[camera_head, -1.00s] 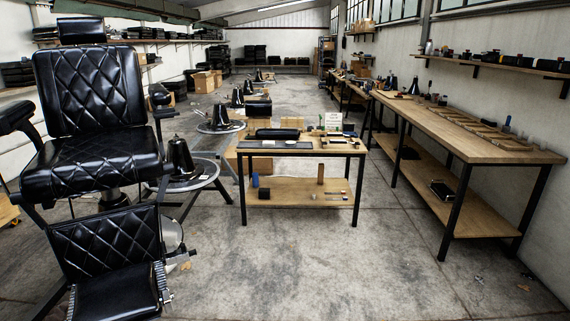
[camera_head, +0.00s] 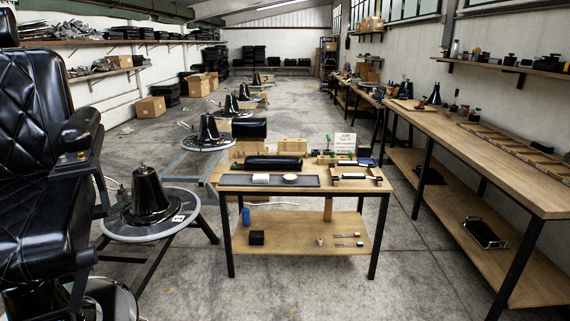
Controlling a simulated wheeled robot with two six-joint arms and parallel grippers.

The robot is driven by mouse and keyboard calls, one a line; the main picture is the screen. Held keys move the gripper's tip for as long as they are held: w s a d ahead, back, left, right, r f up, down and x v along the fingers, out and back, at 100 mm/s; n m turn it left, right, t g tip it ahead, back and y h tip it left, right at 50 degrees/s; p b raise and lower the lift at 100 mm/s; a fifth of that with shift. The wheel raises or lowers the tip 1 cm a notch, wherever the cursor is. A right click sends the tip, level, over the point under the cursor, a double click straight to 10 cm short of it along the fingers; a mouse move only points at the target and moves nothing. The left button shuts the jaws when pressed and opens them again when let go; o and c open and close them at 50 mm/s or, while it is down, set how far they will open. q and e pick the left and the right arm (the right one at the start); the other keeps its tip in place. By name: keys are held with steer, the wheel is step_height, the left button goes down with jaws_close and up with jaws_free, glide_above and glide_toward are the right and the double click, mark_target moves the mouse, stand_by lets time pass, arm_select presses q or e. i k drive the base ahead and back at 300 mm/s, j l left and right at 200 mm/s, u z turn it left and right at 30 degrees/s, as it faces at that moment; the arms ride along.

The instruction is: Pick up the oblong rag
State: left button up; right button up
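A small worktable (camera_head: 228,187) with a wooden top and black legs stands ahead of me near the middle of the view. A dark grey mat (camera_head: 229,181) lies along its left front part. On the mat are a small white oblong piece (camera_head: 261,178), which looks like the oblong rag, and a white rounder piece (camera_head: 290,179) to its right. They lie apart. They are too small for me to tell the cloth for sure. Neither of my grippers shows in the view.
A black roll (camera_head: 273,163) lies behind the mat. A metal-ended item (camera_head: 355,173) and a sign (camera_head: 345,144) are at the table's right. A black barber chair (camera_head: 40,190) and a round-based stand (camera_head: 150,195) are at left. A long workbench (camera_head: 500,165) lines the right. Floor (camera_head: 300,298) before the table is clear.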

mark_target(258, 178)
steer(key=i+j, duration=0.1)
steer(key=i, duration=1.85)
steer(key=l+z, duration=0.05)
steer(key=l, duration=0.05)
